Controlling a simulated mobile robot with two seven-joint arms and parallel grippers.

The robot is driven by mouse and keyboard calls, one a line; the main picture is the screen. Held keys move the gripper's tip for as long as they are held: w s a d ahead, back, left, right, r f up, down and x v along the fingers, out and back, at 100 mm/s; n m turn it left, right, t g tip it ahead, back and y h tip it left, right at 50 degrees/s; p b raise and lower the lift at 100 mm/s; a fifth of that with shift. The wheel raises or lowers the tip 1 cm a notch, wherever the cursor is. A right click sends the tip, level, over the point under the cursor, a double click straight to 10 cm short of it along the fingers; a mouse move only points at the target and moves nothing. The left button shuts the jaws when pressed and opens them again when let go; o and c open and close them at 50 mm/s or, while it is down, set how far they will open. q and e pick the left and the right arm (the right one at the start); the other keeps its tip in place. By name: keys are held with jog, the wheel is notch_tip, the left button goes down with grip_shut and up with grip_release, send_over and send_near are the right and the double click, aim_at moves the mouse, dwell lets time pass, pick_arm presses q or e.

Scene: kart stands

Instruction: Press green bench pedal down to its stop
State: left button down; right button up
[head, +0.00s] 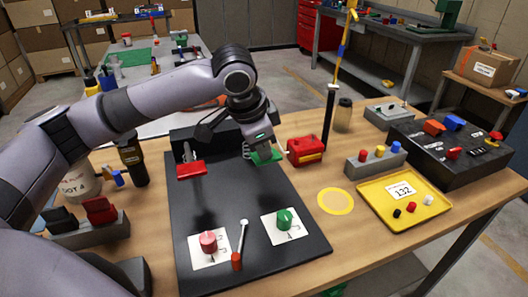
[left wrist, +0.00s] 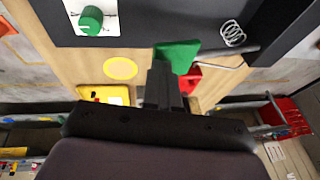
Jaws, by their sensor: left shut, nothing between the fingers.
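The green pedal (head: 268,157) is a flat green plate at the back right of the black bench panel (head: 235,205). My left gripper (head: 258,146) is shut and empty, right over the green pedal. In the left wrist view its fingers (left wrist: 163,80) overlap the lower edge of the green pedal (left wrist: 177,54). I cannot tell whether they touch it. A coil spring (left wrist: 232,35) and a metal rod show beside the pedal. How far the pedal is pressed is not clear. My right gripper is not in view.
A red pedal (head: 191,168) sits left on the panel. Red (head: 208,242) and green (head: 284,220) knobs and a lever with a red end (head: 237,260) are at the front. A red box (head: 305,149) stands close right of the green pedal, with a black post (head: 329,115) behind.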

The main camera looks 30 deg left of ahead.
pick_arm(q)
jog(key=v, duration=0.7)
jog(key=shift+s+r, duration=0.2)
jog(key=shift+d, duration=0.15)
